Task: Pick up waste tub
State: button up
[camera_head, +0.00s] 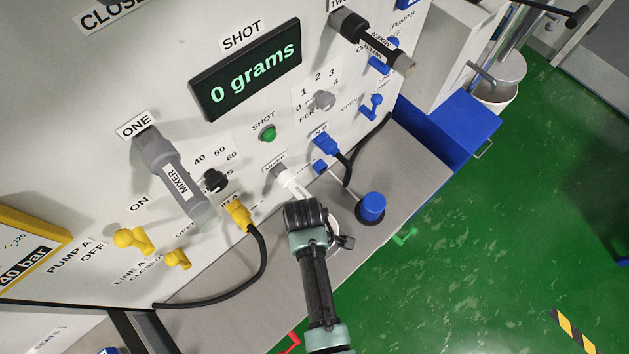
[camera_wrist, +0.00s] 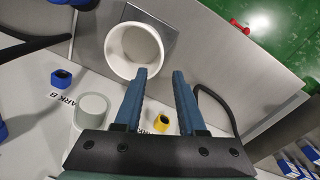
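A white round tub (camera_wrist: 134,50), which I take as the waste tub, stands upright on the grey bench plate in the wrist view. Its open top faces the camera and its inside looks empty. In the head view only a pale part of its rim (camera_head: 335,229) shows beside my wrist; the rest is hidden. My gripper (camera_wrist: 160,73) is open, with nothing between its two blue-grey fingers. The left fingertip overlaps the tub's lower right rim in the wrist view; I cannot tell if they touch. The fingers are hidden in the head view.
A white mixer outlet (camera_head: 292,183) juts from the panel close to my wrist. A yellow plug (camera_head: 239,214) with a black cable hangs left. White buckets (camera_head: 494,95) stand beyond; green floor lies right.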

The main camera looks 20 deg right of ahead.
jog(key=f+b, duration=0.1)
jog(key=f, duration=0.1)
jog(key=f+b, duration=0.3)
jog(key=shift+w+d+f, duration=0.15)
jog(key=shift+w+f, duration=0.1)
jog(key=shift+f, duration=0.15)
notch_tip(320, 180, down, 6)
jog(key=b, duration=0.7)
jog(key=shift+d+f, duration=0.1)
jog(key=shift+d, duration=0.05)
jog(key=shift+w, duration=0.1)
grip_shut()
dwell(0.6)
